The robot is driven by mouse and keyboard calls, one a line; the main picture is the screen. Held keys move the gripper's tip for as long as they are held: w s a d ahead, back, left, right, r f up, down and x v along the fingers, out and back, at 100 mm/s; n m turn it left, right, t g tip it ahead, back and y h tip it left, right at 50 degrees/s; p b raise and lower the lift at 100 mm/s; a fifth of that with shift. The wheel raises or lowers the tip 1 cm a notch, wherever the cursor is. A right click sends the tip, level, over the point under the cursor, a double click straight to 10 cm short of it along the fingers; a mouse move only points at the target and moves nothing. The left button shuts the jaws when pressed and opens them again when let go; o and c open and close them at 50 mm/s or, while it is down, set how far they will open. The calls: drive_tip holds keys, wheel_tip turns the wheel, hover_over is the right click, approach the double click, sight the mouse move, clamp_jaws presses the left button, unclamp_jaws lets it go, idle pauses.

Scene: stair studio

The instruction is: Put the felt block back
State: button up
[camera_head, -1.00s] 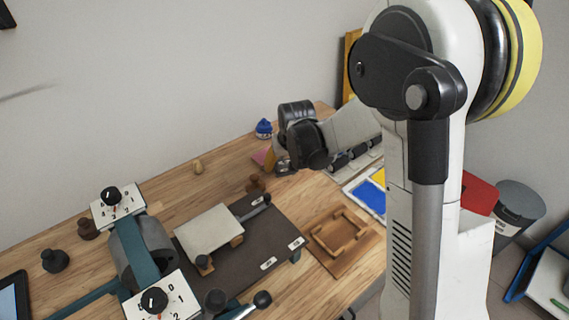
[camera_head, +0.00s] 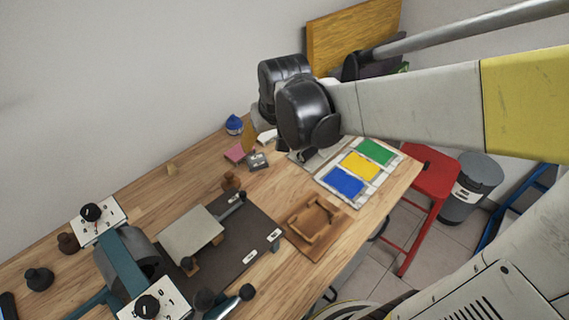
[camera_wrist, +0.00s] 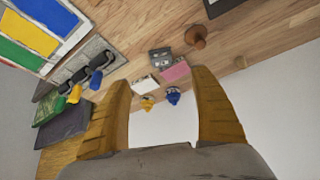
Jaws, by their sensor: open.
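Several small items lie near the wall end of the bench, and I cannot tell for sure which is the felt block. A pink block (camera_head: 234,153) lies beside a small grey box (camera_head: 257,161). In the wrist view the pink block (camera_wrist: 176,70) lies between the grey box (camera_wrist: 160,57) and a white block (camera_wrist: 145,86). My gripper (camera_wrist: 160,82) is open and empty, its two yellow-brown fingers wide apart, with these items beyond the tips. In the head view it is mostly hidden behind my wrist. A wooden tray with a raised frame (camera_head: 290,230) sits at the bench's front edge.
The press (camera_head: 130,260) with white dial plates stands at the left. A blue bottle (camera_head: 234,124) stands near the wall. A blue, yellow and green panel (camera_head: 344,182) lies at the right. A red stool (camera_head: 432,165) and grey bin (camera_head: 470,190) stand beyond the bench.

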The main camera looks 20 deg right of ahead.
drive_tip(key=s+r+t, duration=0.2)
drive_tip(key=s+r, duration=0.1)
drive_tip(key=s, duration=1.3)
drive_tip(key=shift+s, duration=0.15)
drive_tip(key=shift+a, duration=0.1)
idle(0.5)
